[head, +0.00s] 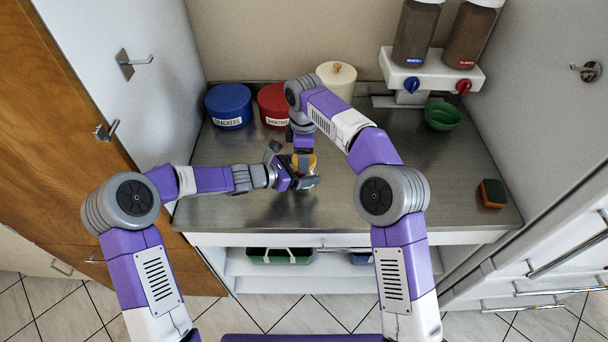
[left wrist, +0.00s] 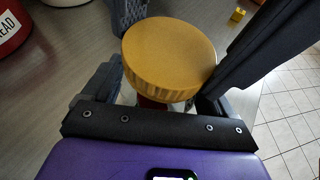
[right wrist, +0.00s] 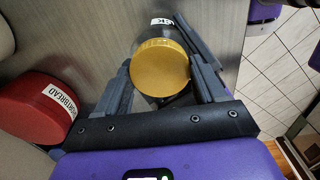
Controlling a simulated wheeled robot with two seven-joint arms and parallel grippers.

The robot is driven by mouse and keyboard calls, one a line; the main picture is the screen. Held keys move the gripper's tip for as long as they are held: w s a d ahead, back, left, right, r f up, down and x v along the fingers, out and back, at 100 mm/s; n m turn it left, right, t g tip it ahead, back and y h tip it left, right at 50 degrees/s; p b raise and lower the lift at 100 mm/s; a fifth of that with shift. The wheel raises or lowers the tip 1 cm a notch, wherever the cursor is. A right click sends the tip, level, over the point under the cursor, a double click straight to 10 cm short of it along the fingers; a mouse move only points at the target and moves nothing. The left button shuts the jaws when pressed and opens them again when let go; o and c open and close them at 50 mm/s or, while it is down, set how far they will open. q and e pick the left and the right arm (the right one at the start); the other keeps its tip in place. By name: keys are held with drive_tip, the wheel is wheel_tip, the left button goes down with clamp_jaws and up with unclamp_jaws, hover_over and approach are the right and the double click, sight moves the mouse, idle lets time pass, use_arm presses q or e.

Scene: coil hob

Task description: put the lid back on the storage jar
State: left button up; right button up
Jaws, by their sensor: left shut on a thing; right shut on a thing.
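The yellow lid (head: 305,163) is at the middle of the counter; it also shows in the left wrist view (left wrist: 170,52) and the right wrist view (right wrist: 160,68). My right gripper (right wrist: 163,82) is shut on the lid from above. The storage jar (right wrist: 158,27), greyish with a white label, is just beneath the lid and mostly hidden by it. My left gripper (head: 303,182) comes in low from the left and is shut on the jar. The lid is over the jar's mouth, very close or touching; I cannot tell whether it is seated.
A blue crackers tin (head: 229,106), a red shortbread tin (head: 273,106) and a cream canister (head: 337,80) stand at the back. A dispenser (head: 432,72) and green bowl (head: 442,116) are at right, a sponge (head: 491,194) front right. The counter right of my grippers is clear.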

drive_tip(key=m, duration=0.3)
drive_tip(key=o, duration=1.2)
drive_tip(key=shift+c, duration=0.2)
drive_tip(key=shift+s+a+r, duration=0.1)
drive_tip(key=shift+r, duration=2.2)
drive_tip(key=shift+o, duration=0.5)
